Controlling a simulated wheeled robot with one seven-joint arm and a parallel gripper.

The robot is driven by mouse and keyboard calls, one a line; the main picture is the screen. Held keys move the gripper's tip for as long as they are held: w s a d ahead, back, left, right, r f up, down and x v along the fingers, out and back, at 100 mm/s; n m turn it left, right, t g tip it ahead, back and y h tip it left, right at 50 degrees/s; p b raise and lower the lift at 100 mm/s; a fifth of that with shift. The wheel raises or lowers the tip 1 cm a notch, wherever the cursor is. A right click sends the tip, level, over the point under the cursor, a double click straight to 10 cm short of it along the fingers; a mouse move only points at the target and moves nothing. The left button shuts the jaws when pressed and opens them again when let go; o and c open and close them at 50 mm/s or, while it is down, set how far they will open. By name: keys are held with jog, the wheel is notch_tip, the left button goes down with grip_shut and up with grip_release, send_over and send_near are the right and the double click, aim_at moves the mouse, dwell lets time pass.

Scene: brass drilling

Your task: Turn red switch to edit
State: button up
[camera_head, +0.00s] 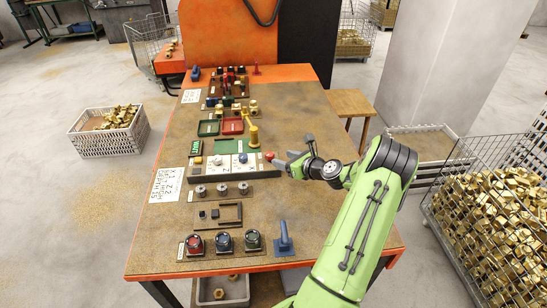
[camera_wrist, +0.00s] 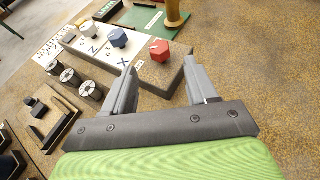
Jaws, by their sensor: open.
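The red switch (camera_wrist: 159,50) is a faceted red knob at the right end of a grey control block (camera_wrist: 150,80). A small white label with red marks lies beside it. It also shows in the head view (camera_head: 269,156), just left of my gripper (camera_head: 292,152). In the wrist view my gripper (camera_wrist: 161,66) is open and empty. Its two fingers point toward the red switch, which appears between and beyond the fingertips. I see no clear contact. The word "edit" is not readable in either view.
A blue knob (camera_wrist: 118,37) and a white knob (camera_wrist: 80,22) sit on the same block's white panel. Round grey dials (camera_head: 222,189) stand nearer the front. A yellow post (camera_head: 253,132) rises behind. The brown table (camera_head: 300,215) is clear to the right of the block.

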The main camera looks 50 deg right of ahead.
aim_at(271, 155)
jog(key=x, duration=0.6)
jog(key=shift+w+f, duration=0.2)
jog(key=shift+w, duration=0.1)
jog(key=c, duration=1.1)
jog(key=shift+o, duration=0.2)
